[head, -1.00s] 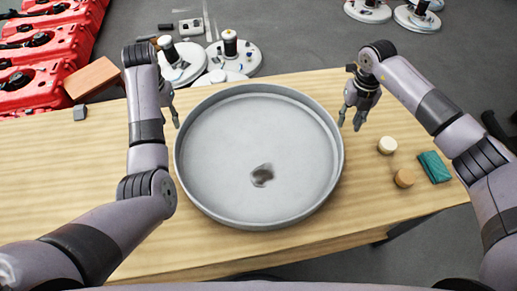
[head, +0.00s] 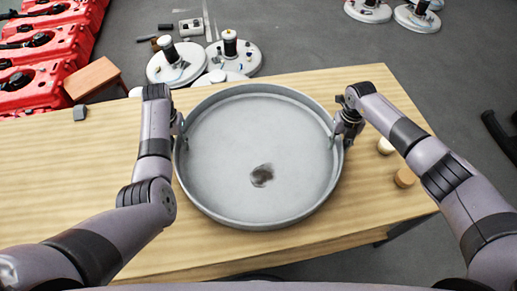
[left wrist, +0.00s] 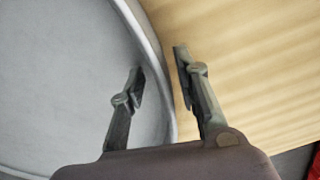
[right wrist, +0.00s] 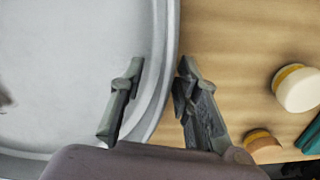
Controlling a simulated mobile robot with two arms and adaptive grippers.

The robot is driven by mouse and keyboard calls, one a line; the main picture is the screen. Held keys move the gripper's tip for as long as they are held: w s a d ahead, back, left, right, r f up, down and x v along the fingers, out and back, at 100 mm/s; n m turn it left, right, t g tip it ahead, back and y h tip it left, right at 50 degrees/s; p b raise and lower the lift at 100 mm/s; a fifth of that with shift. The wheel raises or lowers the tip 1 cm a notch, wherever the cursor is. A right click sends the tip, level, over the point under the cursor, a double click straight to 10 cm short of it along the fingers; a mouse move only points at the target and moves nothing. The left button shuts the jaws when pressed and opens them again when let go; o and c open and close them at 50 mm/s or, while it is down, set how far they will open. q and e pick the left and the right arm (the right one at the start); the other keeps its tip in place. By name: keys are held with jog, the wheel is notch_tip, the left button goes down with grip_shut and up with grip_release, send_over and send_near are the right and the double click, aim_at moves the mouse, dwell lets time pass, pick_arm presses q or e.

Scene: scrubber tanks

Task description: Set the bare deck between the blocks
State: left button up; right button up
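The bare deck (head: 250,118), a round grey pan with a raised rim and a dark patch (head: 261,176), lies on the wooden table. My left gripper (head: 180,128) is at its left rim; in the left wrist view its fingers (left wrist: 158,75) are apart, one inside and one outside the rim. My right gripper (head: 340,128) is at the right rim; in the right wrist view its fingers (right wrist: 158,78) also stand apart on either side of the rim. Neither visibly clamps it. A brown block (head: 92,79) is at the table's far left; I cannot tell whether it is one of the task's blocks.
A small grey block (head: 79,112) sits at the table's far left. Red machines (head: 48,50) and white round decks (head: 232,57) stand beyond the table. The left tabletop is clear.

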pick_arm(q)
grip_shut()
pick_arm(e)
grip_shut()
dwell(0.6)
pick_arm(q)
jog(key=shift+w+r, duration=0.2)
jog(key=shift+r, duration=0.05)
pick_arm(e)
jog(key=shift+w+r, duration=0.2)
jog(key=shift+r, duration=0.05)
